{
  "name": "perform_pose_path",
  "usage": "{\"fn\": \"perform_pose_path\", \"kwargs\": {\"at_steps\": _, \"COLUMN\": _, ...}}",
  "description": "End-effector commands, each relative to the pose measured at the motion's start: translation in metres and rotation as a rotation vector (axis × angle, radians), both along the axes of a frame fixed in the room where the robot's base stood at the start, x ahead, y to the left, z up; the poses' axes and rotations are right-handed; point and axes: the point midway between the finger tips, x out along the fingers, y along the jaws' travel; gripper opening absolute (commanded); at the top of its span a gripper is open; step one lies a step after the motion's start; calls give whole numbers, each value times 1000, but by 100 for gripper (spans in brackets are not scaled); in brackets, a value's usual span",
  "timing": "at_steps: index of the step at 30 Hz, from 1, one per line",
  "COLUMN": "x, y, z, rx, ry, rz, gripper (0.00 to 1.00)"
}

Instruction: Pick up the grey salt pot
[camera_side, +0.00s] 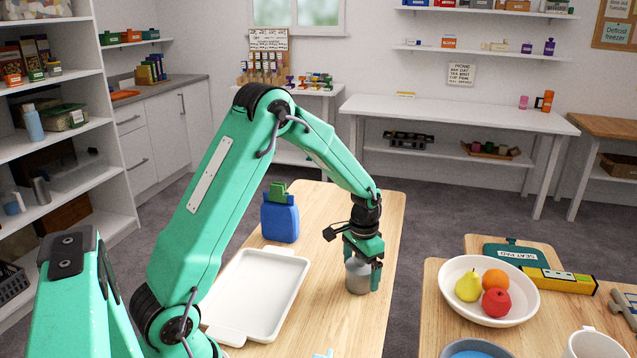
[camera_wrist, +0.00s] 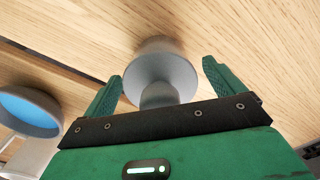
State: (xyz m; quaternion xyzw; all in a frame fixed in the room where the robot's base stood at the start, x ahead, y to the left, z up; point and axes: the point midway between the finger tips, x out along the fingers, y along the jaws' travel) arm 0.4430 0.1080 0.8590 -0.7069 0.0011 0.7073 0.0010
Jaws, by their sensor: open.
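The grey salt pot (camera_side: 357,278) stands upright near the right edge of the wooden table, under my gripper (camera_side: 363,262). In the wrist view the pot (camera_wrist: 162,68) is between the two green fingers of my gripper (camera_wrist: 161,73), seen from above, with a wide round rim and a narrower knob-like part. The fingers are open and spread on either side of the pot, with a gap visible at each side. In the side view one finger hangs in front of the pot's right side and hides part of it.
A white tray (camera_side: 237,328) and a blue container with a green top (camera_side: 280,219) are on the same table. Across a gap, another table holds a white fruit bowl (camera_side: 452,289), a blue-lined bowl (camera_side: 474,347) and a white mug (camera_side: 594,343). Bare wood surrounds the pot.

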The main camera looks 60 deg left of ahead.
Motion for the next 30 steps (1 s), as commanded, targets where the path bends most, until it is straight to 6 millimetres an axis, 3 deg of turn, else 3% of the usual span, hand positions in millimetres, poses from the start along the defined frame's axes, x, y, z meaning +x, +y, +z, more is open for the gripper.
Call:
{"fn": "perform_pose_path", "kwargs": {"at_steps": 5, "x": 0, "y": 0, "z": 0, "rx": 0, "ry": -1, "rz": 0, "gripper": 94}}
{"fn": "perform_pose_path", "kwargs": {"at_steps": 14, "x": 0, "y": 0, "z": 0, "rx": 0, "ry": -1, "rz": 0, "gripper": 40}}
{"fn": "perform_pose_path", "kwargs": {"at_steps": 23, "x": 1, "y": 0, "z": 2, "rx": 1, "ry": -2, "rz": 0, "gripper": 40}}
{"fn": "perform_pose_path", "kwargs": {"at_steps": 30, "x": 1, "y": 0, "z": 17, "rx": 1, "ry": -4, "rz": 0, "gripper": 40}}
